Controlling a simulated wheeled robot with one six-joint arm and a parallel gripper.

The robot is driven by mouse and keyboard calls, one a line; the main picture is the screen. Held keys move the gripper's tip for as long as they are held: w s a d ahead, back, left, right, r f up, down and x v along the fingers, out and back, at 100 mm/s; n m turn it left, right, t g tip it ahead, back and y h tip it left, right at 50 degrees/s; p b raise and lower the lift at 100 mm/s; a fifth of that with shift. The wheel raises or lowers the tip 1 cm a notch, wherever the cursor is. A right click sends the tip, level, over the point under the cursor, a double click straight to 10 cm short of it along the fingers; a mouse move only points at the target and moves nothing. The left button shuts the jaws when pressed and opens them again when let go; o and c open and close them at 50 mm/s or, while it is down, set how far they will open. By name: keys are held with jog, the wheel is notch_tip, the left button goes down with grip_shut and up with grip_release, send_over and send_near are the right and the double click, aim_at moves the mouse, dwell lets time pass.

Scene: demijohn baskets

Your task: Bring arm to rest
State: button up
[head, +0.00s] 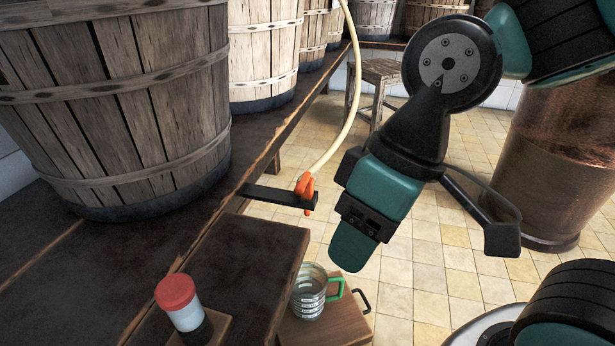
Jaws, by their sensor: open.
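My arm comes in from the upper right, and my gripper (353,246) hangs down near the middle of the view. It is seen from the side, so the gap between its fingers is hidden. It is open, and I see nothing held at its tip. It is above the tiled floor, to the right of the wooden bench and apart from it in the picture. A black part on a thin bar sticks out from my arm to the right.
A hose (345,130) runs down to an orange clamp (305,187) on a black bracket (278,196). A metal jug (309,288) stands on a low wooden block (340,326). A red-capped jar (180,303) and large barrel (120,110) are left. A copper vessel (555,160) stands right.

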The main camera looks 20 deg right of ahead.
notch_tip(320, 180, up, 44)
jog(key=p, duration=4.3)
